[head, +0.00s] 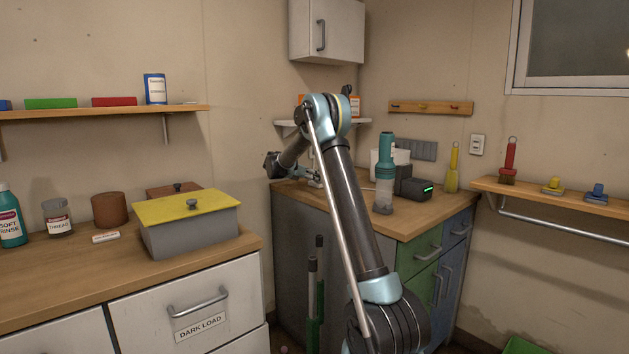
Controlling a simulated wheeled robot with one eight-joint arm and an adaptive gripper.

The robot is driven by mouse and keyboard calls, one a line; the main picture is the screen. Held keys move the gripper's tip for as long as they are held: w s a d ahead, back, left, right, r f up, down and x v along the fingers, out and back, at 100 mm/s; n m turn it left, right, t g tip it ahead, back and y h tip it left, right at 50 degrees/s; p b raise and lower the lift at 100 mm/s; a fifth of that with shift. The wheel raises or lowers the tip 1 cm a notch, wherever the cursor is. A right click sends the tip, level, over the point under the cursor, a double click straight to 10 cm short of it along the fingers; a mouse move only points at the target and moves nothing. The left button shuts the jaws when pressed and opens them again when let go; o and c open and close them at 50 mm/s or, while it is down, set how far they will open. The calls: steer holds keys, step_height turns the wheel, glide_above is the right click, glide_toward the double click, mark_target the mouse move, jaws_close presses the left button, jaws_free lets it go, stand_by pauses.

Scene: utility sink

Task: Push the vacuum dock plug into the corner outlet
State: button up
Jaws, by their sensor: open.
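My gripper (316,178) is small and far off, just above the back left of the corner counter (405,221). It is open, but its fingertips are hard to make out. A teal and grey handheld vacuum (384,172) stands upright on that counter, to the right of my gripper. A black box with a green light (413,187), perhaps the dock, is beside it. I cannot make out the plug or its cord. A pale wall plate (478,145) is on the right wall. My arm hides part of the corner, and I cannot make out an outlet there.
A wall cabinet (327,31) and a small shelf (357,123) hang above the corner. A yellow-lidded grey box (190,222) sits on the left counter (60,285). Long handles (313,290) stand between the counters. A shelf with brushes (560,195) is on the right wall.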

steer(key=v, duration=1.1)
steer(key=shift+s+a, duration=0.1)
steer(key=shift+a, duration=0.15)
